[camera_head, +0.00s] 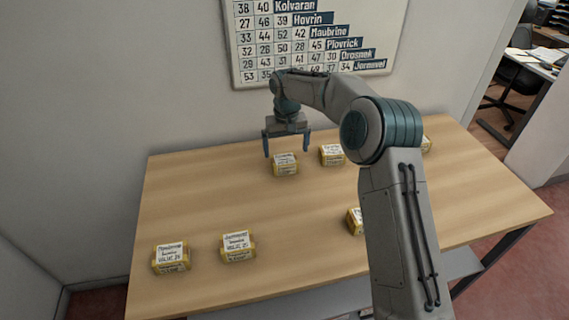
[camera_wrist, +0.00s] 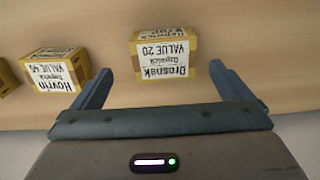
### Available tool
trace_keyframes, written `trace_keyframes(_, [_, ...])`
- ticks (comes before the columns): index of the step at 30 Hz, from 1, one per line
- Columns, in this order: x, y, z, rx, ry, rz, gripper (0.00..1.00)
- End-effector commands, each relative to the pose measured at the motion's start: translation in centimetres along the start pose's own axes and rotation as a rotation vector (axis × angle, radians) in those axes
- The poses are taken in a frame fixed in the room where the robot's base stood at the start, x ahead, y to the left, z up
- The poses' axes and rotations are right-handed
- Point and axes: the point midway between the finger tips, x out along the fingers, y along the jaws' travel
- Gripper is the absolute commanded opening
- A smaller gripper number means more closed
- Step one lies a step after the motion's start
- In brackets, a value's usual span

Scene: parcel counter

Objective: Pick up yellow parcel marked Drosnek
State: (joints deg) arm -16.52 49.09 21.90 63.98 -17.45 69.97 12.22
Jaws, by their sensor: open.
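The yellow parcel marked Drosnek (camera_wrist: 163,58) lies on the wooden counter in the wrist view, its white label upside down and reading VALUE 20. It appears to be the parcel just below my gripper in the head view (camera_head: 285,165). My gripper (camera_head: 287,148) is open and empty, pointing down above the counter's back part. In the wrist view the parcel shows ahead between the two blue fingers, apart from both.
A similar parcel marked Hovrin (camera_wrist: 55,72) lies beside it, seemingly the neighbour on the right in the head view (camera_head: 332,154). More yellow parcels lie at front left (camera_head: 238,247) (camera_head: 171,257), front middle (camera_head: 354,221) and far right (camera_head: 427,144). A number board (camera_head: 310,45) hangs behind.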

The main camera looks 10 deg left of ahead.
Motion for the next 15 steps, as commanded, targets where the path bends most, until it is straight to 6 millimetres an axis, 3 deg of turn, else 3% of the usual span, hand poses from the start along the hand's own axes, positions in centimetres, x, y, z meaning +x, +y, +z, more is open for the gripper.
trace_keyframes(5, [1.2, -0.1, 0.1, 0.001, -0.002, 0.0, 0.98])
trace_keyframes(15, [5.4, -0.5, 0.3, 0.001, 0.0, 0.0, 0.98])
